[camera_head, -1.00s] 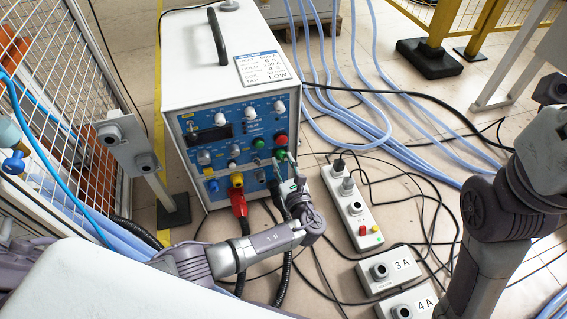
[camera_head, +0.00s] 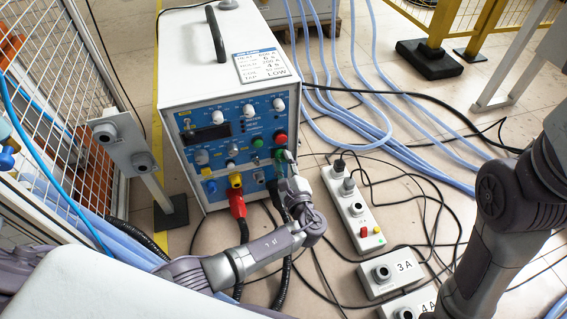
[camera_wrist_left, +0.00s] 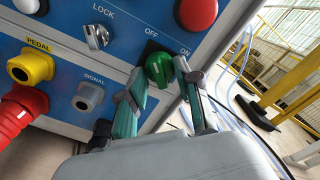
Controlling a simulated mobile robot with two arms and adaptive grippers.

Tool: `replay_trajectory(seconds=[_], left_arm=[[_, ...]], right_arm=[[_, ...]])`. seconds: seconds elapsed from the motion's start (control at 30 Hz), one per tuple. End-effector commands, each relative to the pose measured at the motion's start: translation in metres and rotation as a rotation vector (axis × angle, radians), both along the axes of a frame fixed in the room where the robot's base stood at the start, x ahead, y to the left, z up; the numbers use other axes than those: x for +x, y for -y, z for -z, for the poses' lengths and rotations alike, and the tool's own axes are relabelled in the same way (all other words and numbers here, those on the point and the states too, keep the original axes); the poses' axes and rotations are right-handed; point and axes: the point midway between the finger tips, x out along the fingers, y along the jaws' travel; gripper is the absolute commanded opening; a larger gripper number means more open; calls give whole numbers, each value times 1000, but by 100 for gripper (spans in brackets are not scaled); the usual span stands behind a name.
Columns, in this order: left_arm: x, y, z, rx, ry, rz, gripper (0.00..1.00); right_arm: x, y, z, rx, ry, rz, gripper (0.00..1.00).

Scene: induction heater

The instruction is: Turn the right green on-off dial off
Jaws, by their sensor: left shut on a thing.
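The right green on-off dial (camera_head: 279,154) is at the lower right of the blue front panel of the white heater box (camera_head: 222,125), below a red button (camera_head: 280,135). In the left wrist view the green dial (camera_wrist_left: 158,68) sits below the OFF and ON labels. My left gripper (camera_head: 287,158) is at the panel, with its fingertips (camera_wrist_left: 160,72) on either side of the dial, shut on it. The fingers partly hide the dial in the head view. I cannot tell exactly which label the dial points to. My right gripper is out of view; only my right arm shows.
A red plug (camera_head: 237,205) and yellow socket (camera_wrist_left: 32,66) are left of my gripper. Grey control boxes (camera_head: 390,272) and black cables lie on the floor at right. A wire fence stands at left.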

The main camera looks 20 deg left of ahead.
Motion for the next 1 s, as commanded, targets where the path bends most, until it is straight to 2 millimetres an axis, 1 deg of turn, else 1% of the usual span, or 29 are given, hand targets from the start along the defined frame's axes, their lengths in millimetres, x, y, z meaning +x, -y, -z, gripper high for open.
replay_trajectory(seconds=[0.43,0.47,0.5,0.6,0.87,1.0], left_arm=[[1,-2,-1,-8,7,-3,0],[1,-2,-1,-8,7,-3,37],[1,-2,-1,-8,7,-3,43],[1,-1,-1,-9,7,-2,58],[0,-1,0,-6,5,-1,58],[1,0,-2,33,-21,-1,58]], right_arm=[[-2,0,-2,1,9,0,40],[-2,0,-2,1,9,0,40],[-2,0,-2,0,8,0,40],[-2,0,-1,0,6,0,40],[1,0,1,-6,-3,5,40],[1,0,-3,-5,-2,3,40]])
